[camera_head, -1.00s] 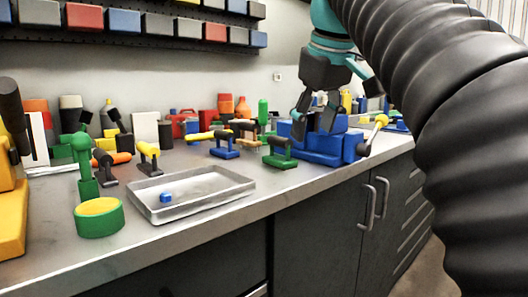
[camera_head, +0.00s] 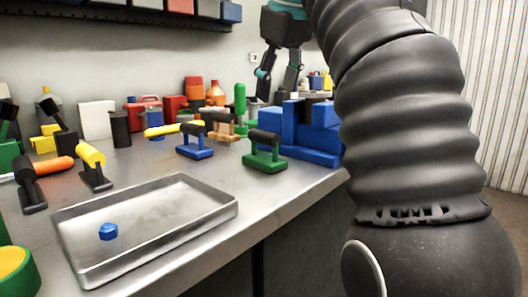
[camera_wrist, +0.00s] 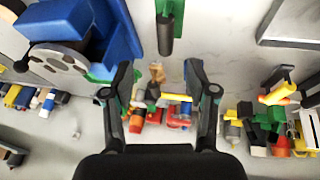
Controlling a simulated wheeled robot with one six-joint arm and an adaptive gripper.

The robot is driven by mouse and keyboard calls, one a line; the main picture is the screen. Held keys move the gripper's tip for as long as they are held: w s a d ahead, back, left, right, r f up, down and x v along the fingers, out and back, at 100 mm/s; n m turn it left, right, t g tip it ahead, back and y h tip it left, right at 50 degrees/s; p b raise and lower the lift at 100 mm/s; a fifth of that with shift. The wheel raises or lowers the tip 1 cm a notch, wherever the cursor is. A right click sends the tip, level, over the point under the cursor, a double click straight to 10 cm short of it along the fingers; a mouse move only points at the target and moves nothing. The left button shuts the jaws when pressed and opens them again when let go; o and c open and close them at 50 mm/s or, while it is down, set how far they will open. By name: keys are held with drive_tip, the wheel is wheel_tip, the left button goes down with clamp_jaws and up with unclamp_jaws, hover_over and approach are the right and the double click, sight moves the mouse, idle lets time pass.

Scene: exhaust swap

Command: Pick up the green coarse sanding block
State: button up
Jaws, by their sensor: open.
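The green sanding block (camera_head: 264,158), with a dark bar handle on top, stands upright on the metal workbench just left of the blue vise. In the wrist view a green block with a dark handle (camera_wrist: 166,30) shows at the top centre, partly cut off by the frame edge. My gripper (camera_head: 277,86) is open and empty, raised above the bench and apart from the block. Its two spread fingers also show in the wrist view (camera_wrist: 160,82), with the green block beyond them.
A blue vise (camera_head: 312,138) stands right of the green block. A similar blue block (camera_head: 195,150) is to its left. A metal tray (camera_head: 165,222) holding a blue nut (camera_head: 108,232) lies in front. Bottles and tools crowd the back. Bare bench lies before the green block.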

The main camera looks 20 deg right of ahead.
sight(263, 137)
drive_tip(key=x, duration=0.2)
drive_tip(key=b+x, duration=0.1)
drive_tip(key=x, duration=0.1)
drive_tip(key=b+x, duration=0.1)
drive_tip(key=x, duration=0.1)
drive_tip(key=shift+a+f, duration=0.15)
drive_tip(key=shift+a, duration=0.25)
drive_tip(key=shift+w+b+x, duration=0.2)
drive_tip(key=shift+b+x, duration=1.2)
drive_tip(key=shift+x, duration=1.6)
drive_tip(key=shift+a, duration=0.15)
clamp_jaws()
